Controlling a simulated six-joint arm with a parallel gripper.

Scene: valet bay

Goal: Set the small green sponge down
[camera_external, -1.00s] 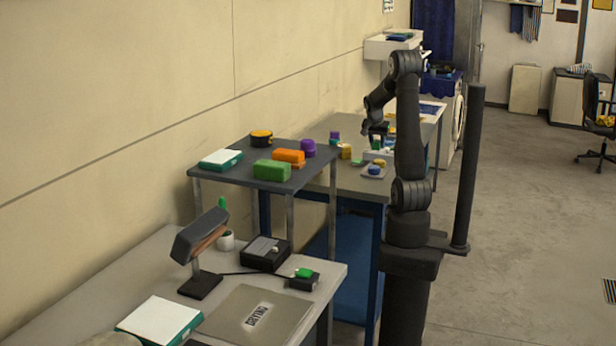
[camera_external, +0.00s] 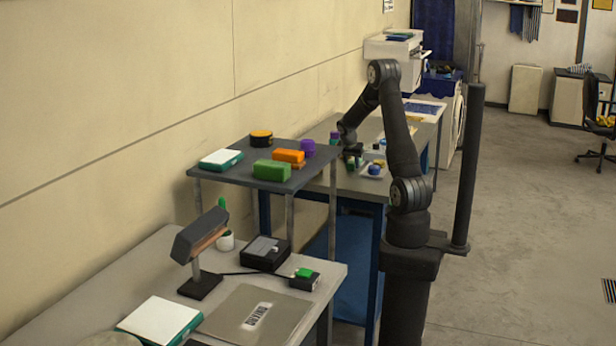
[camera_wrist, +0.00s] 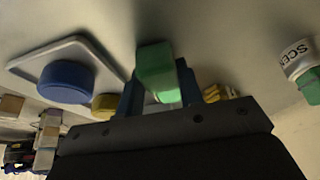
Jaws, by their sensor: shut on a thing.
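The small green sponge (camera_wrist: 158,75) is between the fingers of my gripper (camera_wrist: 160,92) in the wrist view. My gripper is shut on it. In the external view my gripper (camera_external: 350,150) is over the grey worktable (camera_external: 350,184), just beyond the right edge of the raised dark shelf (camera_external: 226,177). The sponge is too small and dark to make out clearly there. A larger green block (camera_external: 272,170) lies on the shelf.
An orange block (camera_external: 288,156), a purple piece (camera_external: 307,147), a yellow-black round item (camera_external: 260,137) and a teal-edged book (camera_external: 220,159) occupy the shelf. A blue round piece (camera_wrist: 67,80) sits on a pale tray (camera_wrist: 35,64). A white labelled cylinder (camera_wrist: 297,60) is at right.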

